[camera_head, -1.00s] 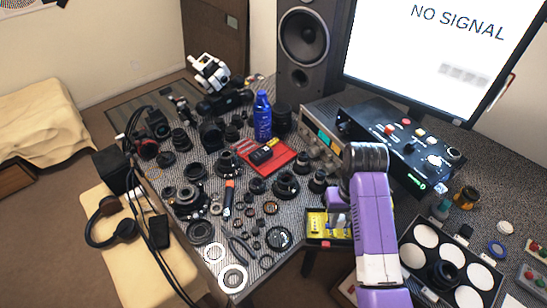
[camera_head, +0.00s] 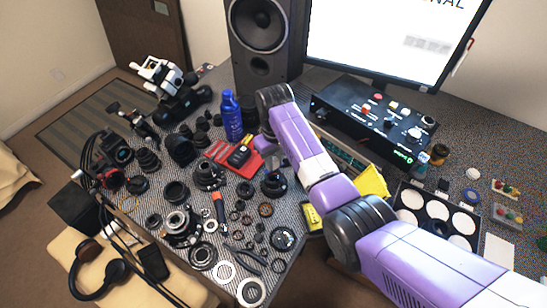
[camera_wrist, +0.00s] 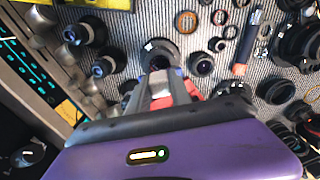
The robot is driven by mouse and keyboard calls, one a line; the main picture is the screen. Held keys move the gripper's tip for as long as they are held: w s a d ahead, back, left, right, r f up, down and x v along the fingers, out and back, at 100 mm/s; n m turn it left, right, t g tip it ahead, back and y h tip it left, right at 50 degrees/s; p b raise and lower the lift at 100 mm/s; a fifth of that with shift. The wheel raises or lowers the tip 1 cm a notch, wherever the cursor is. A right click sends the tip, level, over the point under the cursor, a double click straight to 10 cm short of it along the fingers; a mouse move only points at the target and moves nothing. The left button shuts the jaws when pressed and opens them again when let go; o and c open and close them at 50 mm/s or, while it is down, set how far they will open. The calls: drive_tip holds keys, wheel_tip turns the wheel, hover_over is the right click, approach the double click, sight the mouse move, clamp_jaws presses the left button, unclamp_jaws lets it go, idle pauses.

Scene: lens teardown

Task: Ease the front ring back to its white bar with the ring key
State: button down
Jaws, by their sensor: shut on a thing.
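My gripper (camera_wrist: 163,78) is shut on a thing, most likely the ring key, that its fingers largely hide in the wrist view. Just beyond the fingertips is a dark round lens (camera_wrist: 157,53) with a small pale mark on its rim. I cannot tell whether the mark is the white bar, or whether the key touches the front ring. A black lens (camera_head: 272,184) stands below the arm's end, near the red tray (camera_head: 220,151).
Other lenses, such as one (camera_wrist: 201,64) right of my gripper, and loose rings crowd the desk. The speaker (camera_head: 258,40) and black control box (camera_head: 375,122) stand behind. Yellow trays (camera_head: 312,219) lie near my forearm.

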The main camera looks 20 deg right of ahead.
sight(274, 169)
drive_tip(key=shift+f+b, duration=1.1)
drive_tip(key=shift+f, duration=0.2)
drive_tip(key=shift+s+f, duration=0.1)
drive_tip(key=shift+f, duration=0.75)
idle(1.1)
drive_tip(key=n, duration=0.2)
drive_tip(key=shift+n, duration=0.3)
drive_tip(key=n, duration=0.3)
drive_tip(key=shift+p, duration=0.4)
drive_tip(key=shift+r+p, duration=1.3)
drive_tip(key=shift+r, duration=0.2)
